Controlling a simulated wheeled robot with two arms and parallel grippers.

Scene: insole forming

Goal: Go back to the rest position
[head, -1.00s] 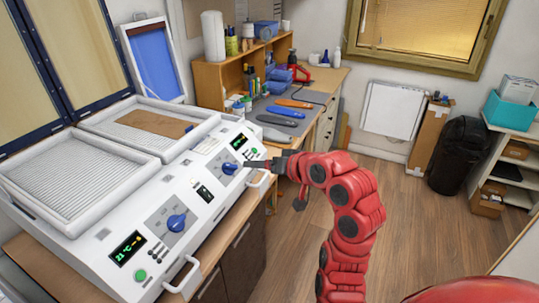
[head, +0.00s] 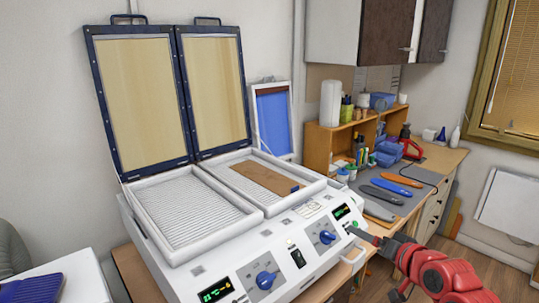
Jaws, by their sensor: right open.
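My right gripper (head: 364,238) comes in from the lower right on a red arm. Its fingertips are beside the right end of the white forming machine's (head: 205,265) front panel, close to the right display. I cannot tell whether they touch it. The gripper is open, and I see nothing held in it. The machine's two lids (head: 150,100) stand raised. A brown sheet (head: 262,177) lies in the right tray; the left tray (head: 190,210) is empty. My left gripper is out of view.
A workbench (head: 440,160) to the right holds several insoles, one of them orange (head: 402,180), plus bottles and blue bins. A blue-filled frame (head: 272,120) leans behind the machine. A white surface with a blue item (head: 30,290) is at the lower left. Floor shows at lower right.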

